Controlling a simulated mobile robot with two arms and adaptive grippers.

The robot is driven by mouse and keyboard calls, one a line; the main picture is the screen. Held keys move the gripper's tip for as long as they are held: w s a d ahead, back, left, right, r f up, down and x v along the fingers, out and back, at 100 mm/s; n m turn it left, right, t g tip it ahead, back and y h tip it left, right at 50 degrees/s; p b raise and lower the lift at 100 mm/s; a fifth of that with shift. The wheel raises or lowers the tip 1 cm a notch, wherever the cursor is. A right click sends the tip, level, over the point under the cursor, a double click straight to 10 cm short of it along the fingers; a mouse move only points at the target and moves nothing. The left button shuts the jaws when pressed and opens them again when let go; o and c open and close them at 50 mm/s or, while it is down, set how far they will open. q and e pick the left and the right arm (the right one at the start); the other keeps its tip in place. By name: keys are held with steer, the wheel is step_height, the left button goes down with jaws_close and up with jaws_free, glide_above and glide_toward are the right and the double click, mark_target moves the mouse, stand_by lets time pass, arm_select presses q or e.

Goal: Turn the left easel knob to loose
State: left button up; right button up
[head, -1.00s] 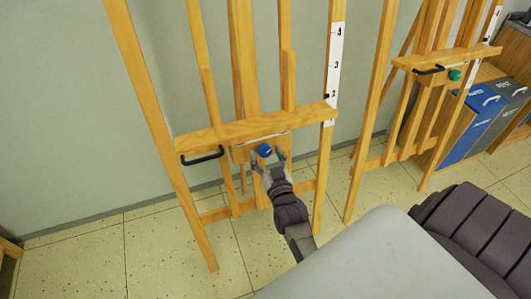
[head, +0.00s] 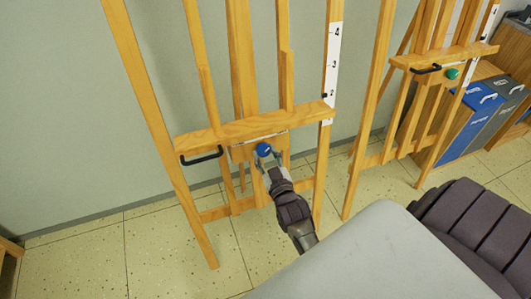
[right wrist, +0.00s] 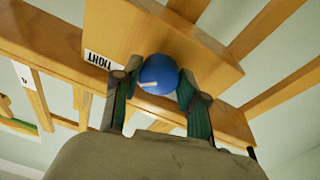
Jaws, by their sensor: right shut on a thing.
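The left easel (head: 225,131) is a wooden frame standing near the wall. Its blue knob (head: 263,150) sits just below the shelf bar, and it also shows in the right wrist view (right wrist: 158,74) with a short pale mark on its face. My right gripper (head: 264,160) is shut on the blue knob, with a finger on each side of it; both fingers show in the right wrist view (right wrist: 158,90). A label reading "TIGHT" (right wrist: 98,60) is on the wood beside the knob. Any other label is hidden or out of view. My left gripper is not in view.
A black handle (head: 203,156) sticks out from the left easel's shelf. A second easel (head: 440,56) with a green knob (head: 452,74) stands to the right. Blue and grey bins (head: 473,120) stand beyond it.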

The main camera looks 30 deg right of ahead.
steer(key=n, duration=0.2)
steer(key=n+y+p, duration=0.1)
steer(key=n, duration=0.2)
steer(key=shift+d+r, duration=0.1)
steer(key=shift+r, duration=0.1)
steer(key=n+y+p, duration=0.1)
steer(key=n, duration=0.2)
steer(key=n+y+p, duration=0.1)
steer(key=n, duration=0.2)
steer(key=shift+d+n, duration=0.15)
steer(key=shift+n, duration=0.15)
steer(key=n+y+p, duration=0.1)
steer(key=n, duration=0.5)
steer(key=shift+r+g, duration=0.15)
steer(key=shift+g, duration=0.25)
steer(key=n+g+p, duration=0.1)
steer(key=n+p, duration=0.1)
steer(key=n, duration=0.3)
steer(key=shift+r, duration=0.1)
steer(key=shift+n, duration=0.4)
steer(key=o, duration=1.1)
steer(key=shift+w, duration=0.1)
steer(key=shift+o, duration=0.2)
